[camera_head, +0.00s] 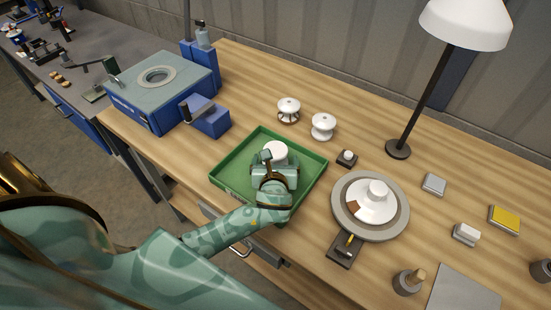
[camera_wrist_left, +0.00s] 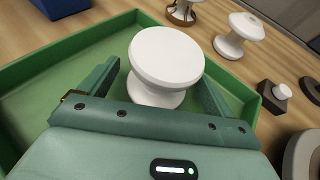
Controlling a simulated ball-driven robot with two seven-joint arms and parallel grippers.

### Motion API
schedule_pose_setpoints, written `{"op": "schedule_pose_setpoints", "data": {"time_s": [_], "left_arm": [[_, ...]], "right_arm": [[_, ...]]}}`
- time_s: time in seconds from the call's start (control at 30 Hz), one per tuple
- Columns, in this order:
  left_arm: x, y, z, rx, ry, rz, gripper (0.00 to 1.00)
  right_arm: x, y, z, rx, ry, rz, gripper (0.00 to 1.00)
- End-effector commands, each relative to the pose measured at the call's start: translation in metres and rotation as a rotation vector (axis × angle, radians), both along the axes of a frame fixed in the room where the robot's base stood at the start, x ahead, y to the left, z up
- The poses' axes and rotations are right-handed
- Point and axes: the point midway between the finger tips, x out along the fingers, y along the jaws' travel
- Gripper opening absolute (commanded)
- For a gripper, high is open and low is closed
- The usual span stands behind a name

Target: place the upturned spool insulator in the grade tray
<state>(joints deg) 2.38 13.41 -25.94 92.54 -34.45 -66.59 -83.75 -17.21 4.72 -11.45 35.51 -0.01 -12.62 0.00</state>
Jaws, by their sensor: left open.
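A white spool insulator (camera_head: 276,150) stands in the green tray (camera_head: 232,190), seemingly upright on its floor. It also shows in the left wrist view (camera_wrist_left: 166,58), wide flange up; its lower part is partly hidden. I cannot tell from its shape whether it is the upturned one. My left gripper (camera_head: 273,162) is over the tray and open, with one finger on each side of this spool and a gap visible beside it. Two more spool insulators, one with a brown lower part (camera_head: 289,110) and one all white (camera_head: 323,126), stand on the table behind the tray. My right gripper is not in view.
A round turntable (camera_head: 340,222) with a white insulator piece (camera_head: 374,203) is right of the tray. A small dark block with a white knob (camera_head: 347,157) stands between. A blue machine (camera_head: 160,92) is at left, a lamp (camera_head: 398,148) behind. Wood is clear at back centre.

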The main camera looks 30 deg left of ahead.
Motion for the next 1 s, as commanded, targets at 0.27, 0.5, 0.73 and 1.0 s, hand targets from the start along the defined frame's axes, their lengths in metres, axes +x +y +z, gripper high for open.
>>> {"op": "schedule_pose_setpoints", "data": {"time_s": [0.27, 0.5, 0.73, 1.0], "left_arm": [[-0.052, -0.029, 0.027, -0.004, -0.001, -0.001, 0.89], [-0.083, -0.046, 0.041, -0.002, -0.001, 0.001, 0.89], [-0.088, -0.049, 0.043, -0.001, -0.003, 0.001, 0.89], [-0.088, -0.049, 0.043, -0.001, -0.002, 0.001, 0.89]], "right_arm": [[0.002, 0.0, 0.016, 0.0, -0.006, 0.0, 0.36], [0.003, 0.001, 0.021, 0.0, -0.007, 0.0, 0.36], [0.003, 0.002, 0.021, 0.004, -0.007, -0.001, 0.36], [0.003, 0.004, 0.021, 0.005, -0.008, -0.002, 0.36]]}}
